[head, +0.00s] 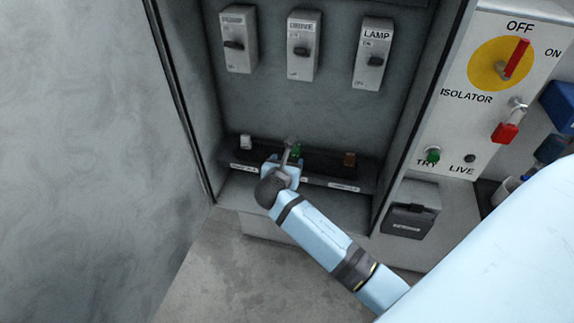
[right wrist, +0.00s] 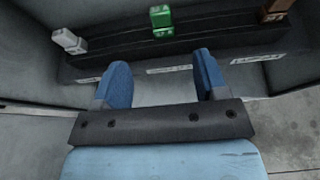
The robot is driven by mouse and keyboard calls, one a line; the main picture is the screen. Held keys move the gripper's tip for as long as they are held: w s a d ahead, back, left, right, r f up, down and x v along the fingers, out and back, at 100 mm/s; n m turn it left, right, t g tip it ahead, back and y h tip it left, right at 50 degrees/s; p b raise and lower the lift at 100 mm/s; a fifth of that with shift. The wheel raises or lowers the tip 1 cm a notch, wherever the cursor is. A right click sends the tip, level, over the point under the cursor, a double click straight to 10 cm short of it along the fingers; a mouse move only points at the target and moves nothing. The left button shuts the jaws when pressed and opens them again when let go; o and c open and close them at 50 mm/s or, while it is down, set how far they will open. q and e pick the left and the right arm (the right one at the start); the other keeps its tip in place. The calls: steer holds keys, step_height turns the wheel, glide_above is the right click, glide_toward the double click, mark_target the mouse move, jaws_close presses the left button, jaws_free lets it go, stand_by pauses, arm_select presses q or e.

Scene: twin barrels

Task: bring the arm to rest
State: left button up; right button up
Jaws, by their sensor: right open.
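My right arm (head: 322,241) reaches from the lower right into the open grey cabinet. My right gripper (right wrist: 161,75) is open in the right wrist view, its two blue fingers apart with nothing held between them. In the head view it is over the dark rail at the cabinet's bottom, where its fingers are partly hidden by the wrist. A green block (right wrist: 161,20) sits on the rail beyond the fingertips, apart from them in the right wrist view. My left gripper is not in view.
The rail also bears a white block (head: 246,142) and a brown block (head: 349,159). Several switches hang above, including the LAMP switch (head: 373,62). Right are a red isolator handle (head: 517,58) toward OFF, a red padlock (head: 505,132) and a grey box (head: 410,215). The cabinet door (head: 80,150) is left.

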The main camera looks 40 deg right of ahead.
steer(key=shift+f, duration=0.1)
stand_by(0.4)
steer(key=s+a+f+m+y, duration=0.7)
steer(key=s+f+m, duration=0.1)
steer(key=s+f, duration=0.2)
steer(key=s+a+f+m+t+y, duration=0.1)
steer(key=s+a+m+y, duration=0.2)
steer(key=s+m, duration=0.4)
steer(key=s+a+f+m+y, duration=0.1)
steer(key=s+a+m+y, duration=0.2)
steer(key=s+m, duration=0.4)
steer(key=shift+a+m+t, duration=0.4)
steer(key=shift+a+m, duration=0.25)
steer(key=shift+m, duration=0.15)
steer(key=shift+s+f, duration=0.1)
steer(key=c, duration=0.5)
steer(key=shift+o, duration=0.2)
steer(key=shift+a, duration=0.15)
